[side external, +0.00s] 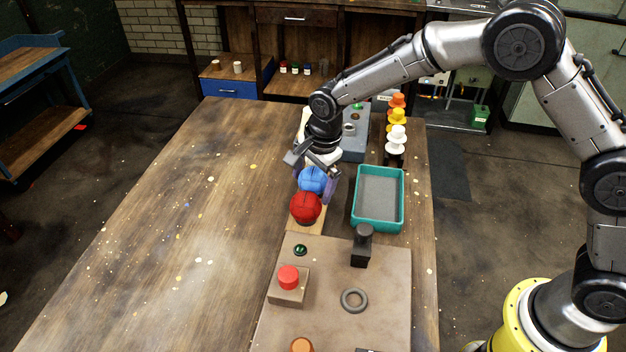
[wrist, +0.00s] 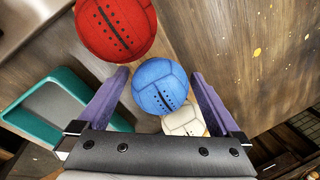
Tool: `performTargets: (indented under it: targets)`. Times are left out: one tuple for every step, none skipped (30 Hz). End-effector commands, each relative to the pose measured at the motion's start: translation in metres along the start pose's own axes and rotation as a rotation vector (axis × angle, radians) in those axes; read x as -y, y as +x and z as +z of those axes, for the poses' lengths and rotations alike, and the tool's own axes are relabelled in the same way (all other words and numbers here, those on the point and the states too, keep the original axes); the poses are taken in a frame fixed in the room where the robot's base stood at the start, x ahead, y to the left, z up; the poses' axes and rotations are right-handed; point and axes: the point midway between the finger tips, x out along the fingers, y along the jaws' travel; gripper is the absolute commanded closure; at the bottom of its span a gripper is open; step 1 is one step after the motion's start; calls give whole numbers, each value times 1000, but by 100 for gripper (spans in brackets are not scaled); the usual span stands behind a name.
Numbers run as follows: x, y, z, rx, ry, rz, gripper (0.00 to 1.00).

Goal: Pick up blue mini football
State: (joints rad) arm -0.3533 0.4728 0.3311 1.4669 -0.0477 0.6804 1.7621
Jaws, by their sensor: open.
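The blue mini football (side external: 312,180) rests on a wooden strip on the table, between a red ball (side external: 306,207) and my arm. In the wrist view the blue ball (wrist: 160,86) shows ahead of and partly between my fingers. My gripper (side external: 318,186) is open and points down around the blue ball's place; I cannot tell whether the fingers touch it. In the wrist view my gripper (wrist: 165,82) has purple-grey fingers spread apart. The red ball (wrist: 116,28) sits beyond the blue one. A white ball (wrist: 183,121) lies close behind the blue one, between the fingers.
A teal tray (side external: 355,200) stands just right of the balls; it also shows in the wrist view (wrist: 70,78). A panel (side external: 330,320) with a red button (side external: 289,277) and a ring lies in front. Coloured knobs (side external: 397,133) line the back right. The table's left side is clear.

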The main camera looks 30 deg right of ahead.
Motion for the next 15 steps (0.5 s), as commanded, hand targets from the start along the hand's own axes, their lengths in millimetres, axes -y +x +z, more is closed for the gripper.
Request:
performTargets:
  targets:
    - [0, 0, 0, 0, 0, -1, 0]
    - [0, 0, 0, 0, 0, -1, 0]
    - [0, 0, 0, 0, 0, 0, 0]
    - [0, 0, 0, 0, 0, -1, 5]
    - [0, 0, 0, 0, 0, 0, 11]
    - [0, 0, 0, 0, 0, -1, 18]
    - [0, -1, 0, 0, 0, -1, 23]
    - [0, -1, 0, 0, 0, -1, 29]
    - [0, -1, 0, 0, 0, -1, 36]
    - [0, -1, 0, 0, 0, -1, 41]
    - [0, -1, 0, 0, 0, -1, 47]
    - [0, -1, 0, 0, 0, -1, 54]
    - [0, -1, 0, 0, 0, -1, 59]
    - [0, -1, 0, 0, 0, -1, 65]
    - [0, -1, 0, 0, 0, -1, 72]
